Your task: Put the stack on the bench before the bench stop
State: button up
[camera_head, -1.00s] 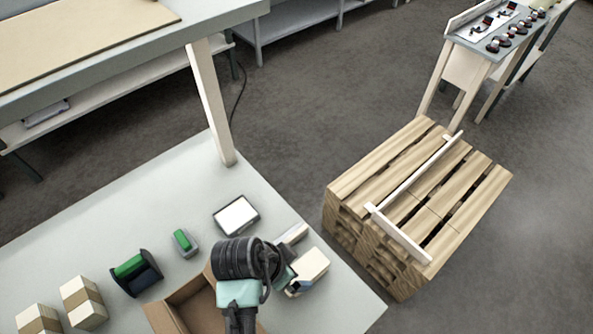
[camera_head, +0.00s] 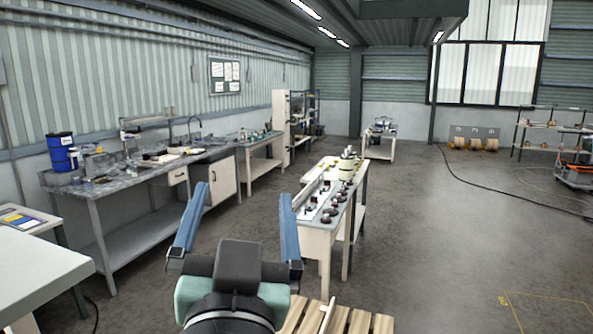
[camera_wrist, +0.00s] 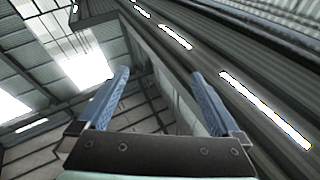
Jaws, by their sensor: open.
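My gripper (camera_head: 240,192) is in the lower middle of the head view, with its two blue fingers spread wide apart and nothing between them. It also shows open and empty in the wrist view (camera_wrist: 160,75), against the roof and wall. A narrow bench (camera_head: 325,222) stands beyond the fingers, to their right. Dark round parts (camera_head: 343,192) line its top, with pale cylindrical items (camera_head: 347,160) at its far end. I cannot tell which thing is the named stack, and I cannot make out the bench stop.
Wooden pallets (camera_head: 358,322) show at the bottom edge, in front of the narrow bench. A long grey workbench (camera_head: 92,185) with a blue drum (camera_head: 62,152) runs along the left wall. A pale table corner (camera_head: 40,275) is at lower left. The floor at right is mostly clear.

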jog(key=s+d+r+t, duration=0.2)
jog(key=s+r+t, duration=0.1)
jog(key=s+r, duration=0.2)
jog(key=s+d+r+n+t+h, duration=0.1)
jog(key=s+d+r+t, duration=0.2)
jog(key=r, duration=0.6)
jog(key=shift+s+d+r, duration=0.3)
jog(key=shift+s, duration=0.95)
